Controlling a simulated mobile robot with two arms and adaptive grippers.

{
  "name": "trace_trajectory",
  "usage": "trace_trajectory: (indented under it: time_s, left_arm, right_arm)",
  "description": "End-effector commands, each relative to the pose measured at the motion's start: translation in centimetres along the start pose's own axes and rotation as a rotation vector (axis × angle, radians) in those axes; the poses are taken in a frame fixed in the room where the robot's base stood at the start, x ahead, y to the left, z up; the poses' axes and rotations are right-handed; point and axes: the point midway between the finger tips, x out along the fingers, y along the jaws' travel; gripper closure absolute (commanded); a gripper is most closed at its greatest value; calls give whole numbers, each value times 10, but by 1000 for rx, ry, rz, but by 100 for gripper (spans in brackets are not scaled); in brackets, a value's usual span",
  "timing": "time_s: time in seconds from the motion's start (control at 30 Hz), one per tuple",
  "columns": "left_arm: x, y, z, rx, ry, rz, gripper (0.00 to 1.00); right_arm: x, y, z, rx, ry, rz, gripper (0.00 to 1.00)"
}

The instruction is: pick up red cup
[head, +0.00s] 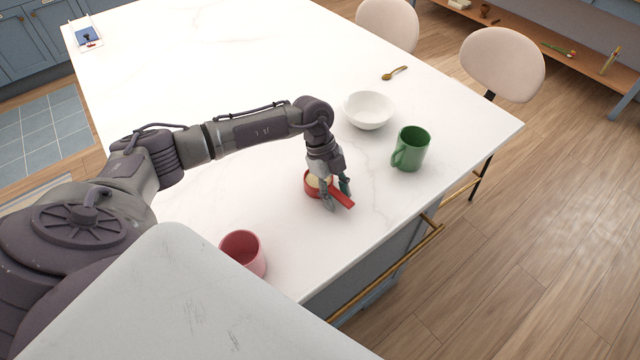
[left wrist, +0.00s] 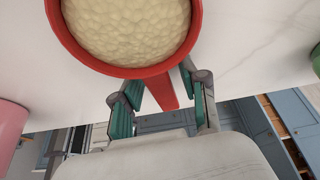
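A small red cup (head: 308,187) with a straight red handle (head: 344,200) sits on the white counter, filled with something pale and lumpy. In the left wrist view the red cup (left wrist: 125,70) fills the top, and its handle (left wrist: 162,92) points down between the fingers. My left gripper (head: 337,197) points down over the handle, with one finger on either side of it. The fingers look open in the left wrist view (left wrist: 161,80), with gaps beside the handle. My right gripper is not in view.
A pink-red mug (head: 243,252) stands at the near left of the counter (head: 200,60). A green mug (head: 411,148) and a white bowl (head: 369,110) stand right of and beyond the gripper. A spoon (head: 394,73) lies farther back. The counter's front edge is close to the handle.

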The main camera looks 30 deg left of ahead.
Motion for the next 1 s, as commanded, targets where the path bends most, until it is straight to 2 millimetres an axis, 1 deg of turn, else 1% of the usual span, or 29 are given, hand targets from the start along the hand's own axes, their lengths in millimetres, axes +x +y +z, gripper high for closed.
trace_trajectory:
  time_s: [0.03,0.2,0.23,0.57,0.73,0.87,1.0]
  left_arm:
    - [0,0,0,0,0,0,70]
    - [0,0,0,0,0,0,98]
    - [-1,0,0,0,0,0,100]
    - [-1,0,0,0,0,-1,100]
    - [-5,-1,-2,0,0,-3,100]
    - [-17,-1,-6,2,-1,-5,100]
    - [-40,0,-14,2,-3,-5,100]
  right_arm:
    - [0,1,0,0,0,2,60]
    - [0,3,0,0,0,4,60]
    - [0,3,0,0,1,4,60]
    - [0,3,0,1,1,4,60]
    - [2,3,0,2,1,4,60]
    - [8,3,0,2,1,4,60]
    - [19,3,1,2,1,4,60]
